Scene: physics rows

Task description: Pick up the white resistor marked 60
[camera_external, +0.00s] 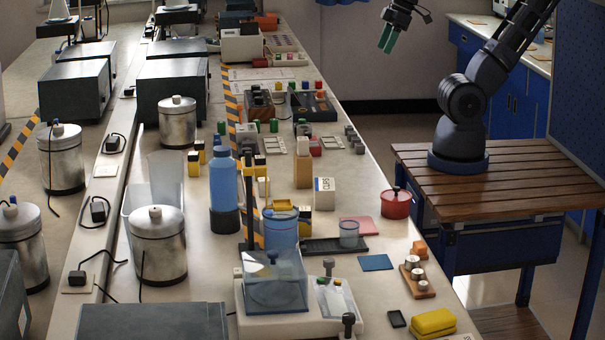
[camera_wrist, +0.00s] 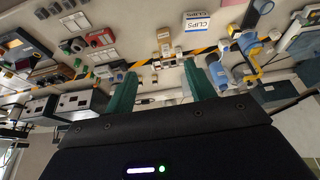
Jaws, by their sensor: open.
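My gripper (camera_external: 388,38) is raised at the top of the outside view, to the right of the long bench and well clear of it. In the wrist view its two green fingers stand wide apart, with nothing held between them (camera_wrist: 160,85). I cannot make out a white resistor marked 60 in either view. Several small electrical parts lie on the bench, but they are too small to read. Among them are pale pieces (camera_external: 275,146) near the middle of the bench.
The long bench (camera_external: 378,290) is crowded. A box marked CLIPS (camera_external: 324,194) also shows in the wrist view (camera_wrist: 197,21). A blue bottle (camera_external: 223,185), a red pot (camera_external: 396,203) and metal canisters (camera_external: 159,243) stand on it. My arm stands on a wooden-topped table (camera_external: 520,180) at right.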

